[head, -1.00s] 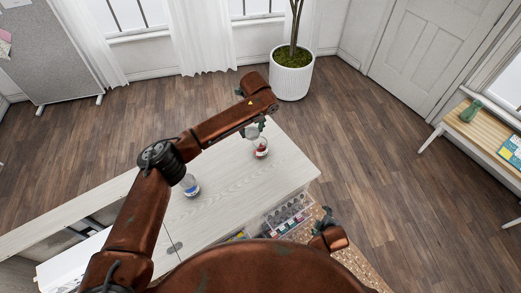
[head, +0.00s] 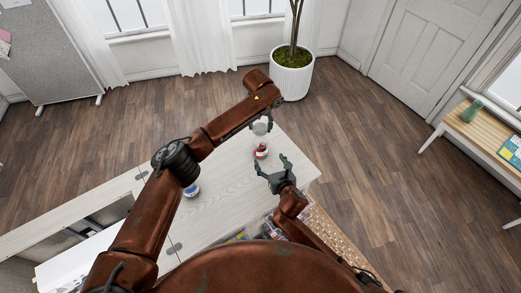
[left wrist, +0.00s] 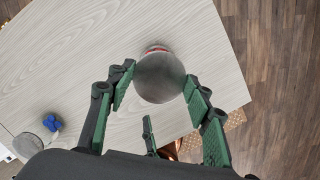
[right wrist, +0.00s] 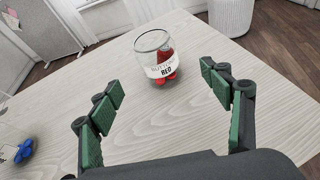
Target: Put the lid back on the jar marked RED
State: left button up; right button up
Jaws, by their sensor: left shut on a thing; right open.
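The glass jar marked RED (right wrist: 166,71) stands upright on the pale cabinet top, open, with red pieces inside. It also shows in the head view (head: 261,151).
A second jar with blue pieces (head: 192,189) stands to the left on the cabinet top (head: 225,200), partly behind my left arm. The cabinet top around the RED jar is clear. A potted plant (head: 292,75) stands beyond.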

aim_at(261, 147)
jog(key=shift+w+a+r+n, duration=0.1)
jog(key=shift+w+a+n, duration=0.05)
jog(key=shift+a+n, duration=0.15)
jog(key=x, duration=1.2)
jog(key=c, duration=1.8)
pick_arm(q)
jog(key=shift+f, duration=2.5)
pick_arm(e)
jog(key=shift+d, duration=0.1)
